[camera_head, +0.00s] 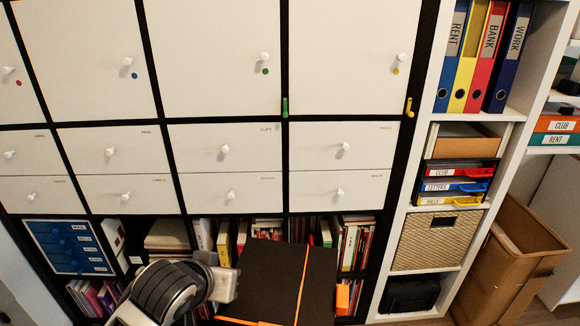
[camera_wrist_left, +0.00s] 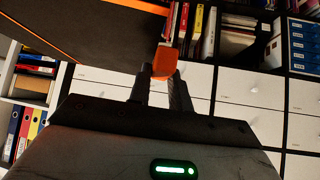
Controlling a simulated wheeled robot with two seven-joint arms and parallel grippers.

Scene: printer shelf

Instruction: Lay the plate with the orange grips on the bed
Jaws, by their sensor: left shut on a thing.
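The dark plate (camera_head: 263,277) with orange grips is held up in front of the shelf in the head view. An orange grip (camera_head: 343,299) shows at its right edge, and an orange line runs down its face. In the left wrist view the plate (camera_wrist_left: 105,42) fills the upper left, and my left gripper (camera_wrist_left: 162,74) is shut on an orange grip (camera_wrist_left: 164,58) at its edge. In the head view my left arm comes in from the lower left; its fingertips are hidden there. I see no bed in either view. My right gripper is not in view.
A white cabinet (camera_head: 220,60) with doors and drawers stands behind, with a row of books (camera_head: 355,245) below. At right are several binders (camera_head: 490,60), letter trays (camera_head: 455,187), a wicker basket (camera_head: 436,240) and a brown bin (camera_head: 515,260). A blue drawer unit (camera_head: 70,247) stands at lower left.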

